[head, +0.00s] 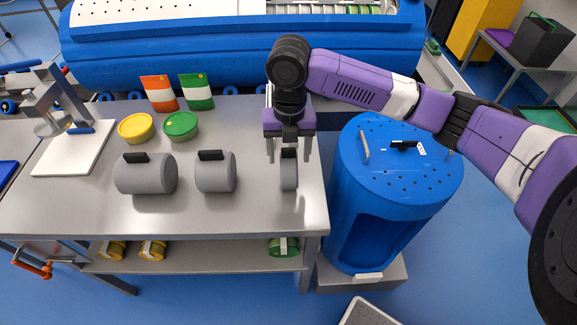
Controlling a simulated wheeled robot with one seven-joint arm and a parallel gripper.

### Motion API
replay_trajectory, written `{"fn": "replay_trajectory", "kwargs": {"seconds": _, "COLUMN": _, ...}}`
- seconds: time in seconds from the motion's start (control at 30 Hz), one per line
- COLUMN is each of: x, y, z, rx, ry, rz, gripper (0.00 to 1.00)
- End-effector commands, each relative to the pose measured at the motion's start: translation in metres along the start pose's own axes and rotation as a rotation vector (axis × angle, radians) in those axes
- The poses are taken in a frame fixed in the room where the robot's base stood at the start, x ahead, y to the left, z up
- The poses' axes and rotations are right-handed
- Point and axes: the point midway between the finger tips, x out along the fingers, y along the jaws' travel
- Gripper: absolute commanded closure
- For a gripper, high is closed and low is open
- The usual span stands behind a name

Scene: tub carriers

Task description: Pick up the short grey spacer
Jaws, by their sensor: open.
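Three grey cylindrical spacers with black handles lie in a row on the metal table. The shortest grey spacer (289,176) is at the right end of the row, near the table's right edge. A medium grey spacer (216,176) lies left of it, and the longest grey spacer (146,178) is at the left end. My gripper (289,157) points down over the shortest spacer. Its jaws are open, with one finger on each side of the spacer's black handle (289,153). I cannot tell whether the fingers touch it.
Yellow (136,128) and green (181,126) round tubs stand behind the spacers, with orange and green flags behind them. A white board with a stand (75,148) is at the left. A blue drum (400,165) stands right of the table (250,217). The front strip is clear.

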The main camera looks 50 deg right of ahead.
Motion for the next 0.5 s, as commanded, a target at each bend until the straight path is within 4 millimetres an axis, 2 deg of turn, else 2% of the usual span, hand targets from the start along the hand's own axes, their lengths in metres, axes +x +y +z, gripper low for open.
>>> {"fn": "replay_trajectory", "kwargs": {"seconds": 0.3, "x": 0.041, "y": 0.001, "z": 0.002, "rx": 0.002, "ry": 0.002, "rz": -0.001, "gripper": 0.34}}
{"fn": "replay_trajectory", "kwargs": {"seconds": 0.5, "x": 0.051, "y": 0.001, "z": 0.003, "rx": 0.000, "ry": 0.000, "rz": 0.001, "gripper": 0.34}}
